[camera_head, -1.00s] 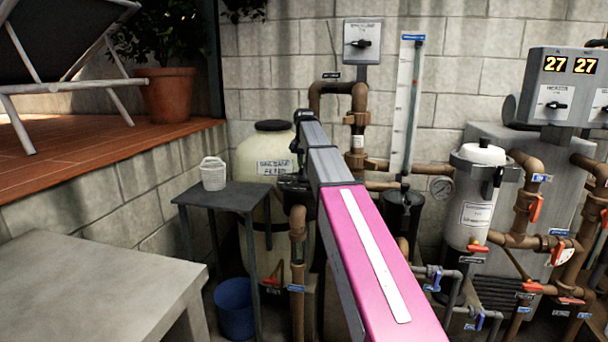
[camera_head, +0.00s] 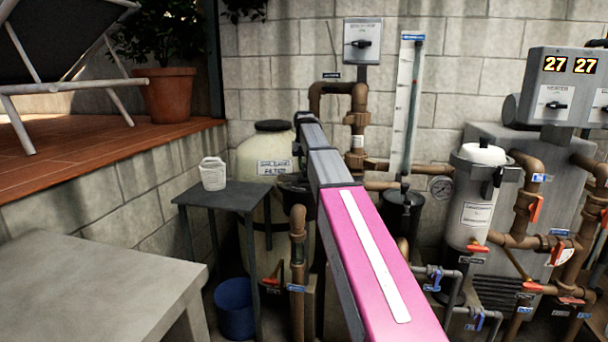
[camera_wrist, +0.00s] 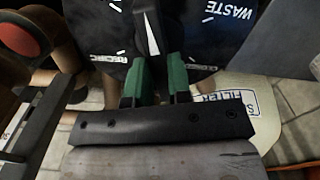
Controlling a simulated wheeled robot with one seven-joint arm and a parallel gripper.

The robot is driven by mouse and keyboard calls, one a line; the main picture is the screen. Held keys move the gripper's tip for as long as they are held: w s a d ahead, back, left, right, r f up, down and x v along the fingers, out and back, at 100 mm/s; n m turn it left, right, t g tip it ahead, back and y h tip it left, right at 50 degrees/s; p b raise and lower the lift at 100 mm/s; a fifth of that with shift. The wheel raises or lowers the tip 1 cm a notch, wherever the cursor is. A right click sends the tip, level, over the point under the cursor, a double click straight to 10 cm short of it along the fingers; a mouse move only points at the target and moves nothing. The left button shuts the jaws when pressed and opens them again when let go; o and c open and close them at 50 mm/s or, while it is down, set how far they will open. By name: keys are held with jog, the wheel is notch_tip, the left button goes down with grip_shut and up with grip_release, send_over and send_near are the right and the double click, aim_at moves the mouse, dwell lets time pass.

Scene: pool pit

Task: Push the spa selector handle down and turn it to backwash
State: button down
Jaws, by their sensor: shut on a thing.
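In the wrist view my gripper (camera_wrist: 158,62) has green finger pads shut on the dark selector handle. The handle (camera_wrist: 148,28), with a pale tapered pointer, extends away from the pads over a round black dial plate (camera_wrist: 103,33). White words ring the plate. "WASTE" reads upside down at the upper right, and "RECIRC" lies near the left pad. A word beside the right pad is partly hidden. I see no backwash label, and cannot tell how far down the handle is. In the head view my own arm hides the gripper and handle.
A cream filter tank (camera_head: 250,165) stands behind my arm. A small dark table (camera_head: 235,195) bears a white tub (camera_head: 213,173). Brown pipes (camera_head: 298,240) rise close by the arm. A concrete bench (camera_head: 90,275) fills the front left.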

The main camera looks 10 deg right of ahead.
jog(key=n, duration=0.8)
jog(key=shift+n, duration=0.3)
jog(key=c, duration=0.9)
grip_release()
jog(key=shift+r, duration=3.55)
